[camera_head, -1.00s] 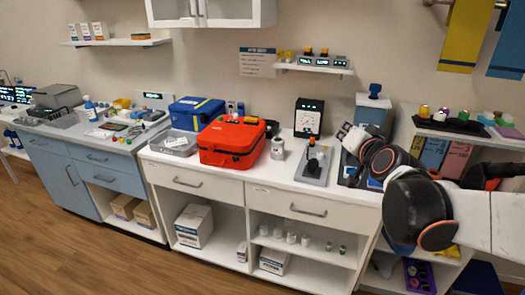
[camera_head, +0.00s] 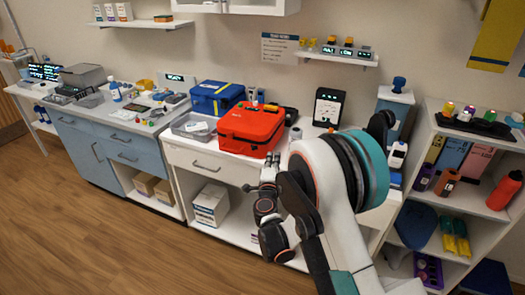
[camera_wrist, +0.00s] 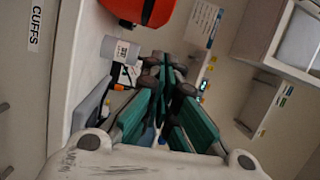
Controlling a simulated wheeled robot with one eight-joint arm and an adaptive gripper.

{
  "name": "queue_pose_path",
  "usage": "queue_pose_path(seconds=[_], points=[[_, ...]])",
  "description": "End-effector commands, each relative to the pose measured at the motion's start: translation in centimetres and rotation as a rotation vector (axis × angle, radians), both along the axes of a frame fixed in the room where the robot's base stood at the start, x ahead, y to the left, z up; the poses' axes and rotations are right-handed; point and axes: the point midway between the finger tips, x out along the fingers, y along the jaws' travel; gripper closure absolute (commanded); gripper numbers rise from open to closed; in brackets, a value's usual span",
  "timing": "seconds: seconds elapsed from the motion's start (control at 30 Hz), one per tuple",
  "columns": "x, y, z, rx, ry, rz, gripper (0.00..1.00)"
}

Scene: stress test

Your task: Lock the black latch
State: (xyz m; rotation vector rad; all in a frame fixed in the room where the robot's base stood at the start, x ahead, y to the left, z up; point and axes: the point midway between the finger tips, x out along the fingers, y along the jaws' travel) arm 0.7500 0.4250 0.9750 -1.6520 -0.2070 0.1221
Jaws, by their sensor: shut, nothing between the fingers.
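My gripper (camera_wrist: 167,72) is shut and empty in the wrist view, its teal fingers together over the counter. In the head view my gripper (camera_head: 264,172) is small and dark, by the counter's front edge, right of and below the red case (camera_head: 250,128). I cannot pick out the black latch for certain. A black, white and orange part (camera_wrist: 125,76) sits beside the fingers in the wrist view, partly hidden by them; I cannot tell whether it is the latch. A grey plate with a dark lever, seen earlier on the counter, is hidden behind my arm in the head view.
A grey canister (camera_wrist: 120,50) stands close to my fingers. A black-framed display (camera_head: 328,108) stands at the back of the counter. A blue case (camera_head: 217,98) and a clear tray (camera_head: 193,126) are to the left. Shelves with bottles (camera_head: 447,184) stand at the right.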

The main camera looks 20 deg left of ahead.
Motion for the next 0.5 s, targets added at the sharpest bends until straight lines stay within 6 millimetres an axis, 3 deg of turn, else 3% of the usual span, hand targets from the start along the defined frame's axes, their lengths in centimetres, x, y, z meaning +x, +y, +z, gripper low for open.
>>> queue_pose_path(seconds=[0.1, 0.2, 0.5], points=[[-1.2, 1.5, -3.2, 0.050, 0.036, -0.007, 1.00], [-1.9, 2.1, -4.7, 0.073, 0.055, -0.013, 1.00], [-2.1, 2.2, -5.4, 0.083, 0.063, -0.016, 1.00]])
